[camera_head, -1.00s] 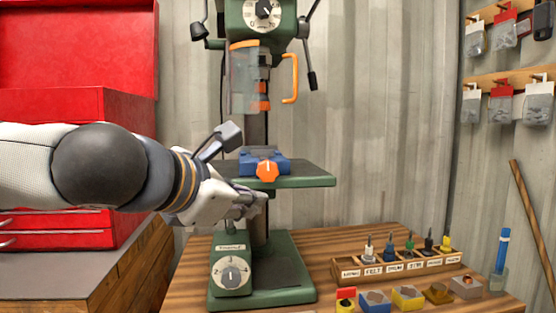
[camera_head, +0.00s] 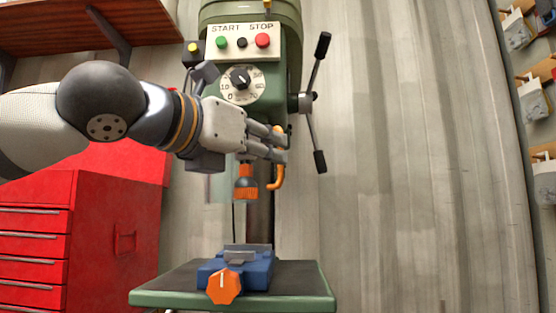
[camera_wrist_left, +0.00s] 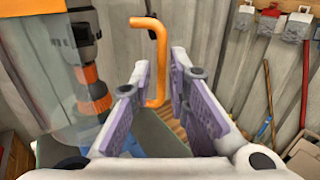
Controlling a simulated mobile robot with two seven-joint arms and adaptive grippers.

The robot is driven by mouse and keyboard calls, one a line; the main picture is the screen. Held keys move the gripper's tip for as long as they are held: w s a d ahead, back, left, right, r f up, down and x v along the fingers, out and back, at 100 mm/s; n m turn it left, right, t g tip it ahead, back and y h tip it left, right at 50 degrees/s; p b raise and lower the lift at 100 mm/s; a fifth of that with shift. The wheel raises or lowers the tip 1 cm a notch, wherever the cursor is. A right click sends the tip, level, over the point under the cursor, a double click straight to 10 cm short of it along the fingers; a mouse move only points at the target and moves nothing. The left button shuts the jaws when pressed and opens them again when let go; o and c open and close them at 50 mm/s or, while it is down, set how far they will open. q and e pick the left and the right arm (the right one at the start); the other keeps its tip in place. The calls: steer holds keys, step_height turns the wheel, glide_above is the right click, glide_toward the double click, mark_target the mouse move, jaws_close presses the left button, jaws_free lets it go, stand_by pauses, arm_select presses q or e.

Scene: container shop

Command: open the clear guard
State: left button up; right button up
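The clear guard (camera_head: 220,188) hangs around the drill chuck (camera_head: 246,185) of the green drill press. It is see-through, and my left gripper partly covers it. Its orange handle (camera_head: 278,180) shows just below my left gripper (camera_head: 277,144). In the left wrist view, the clear guard (camera_wrist_left: 50,115) is at the left and the upright orange handle (camera_wrist_left: 159,60) appears between the fingers of the open left gripper (camera_wrist_left: 160,80). I see no clear contact with the handle. My right gripper is not in view.
A blue vise (camera_head: 255,272) with an orange knob sits on the press table (camera_head: 305,290). The feed lever (camera_head: 308,103) sticks out right of the press head. A red tool cabinet (camera_head: 90,225) stands at left.

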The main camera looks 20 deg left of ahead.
arm_select(q)
steer(key=shift+x, duration=1.05)
steer(key=shift+r, duration=0.1)
jaws_close()
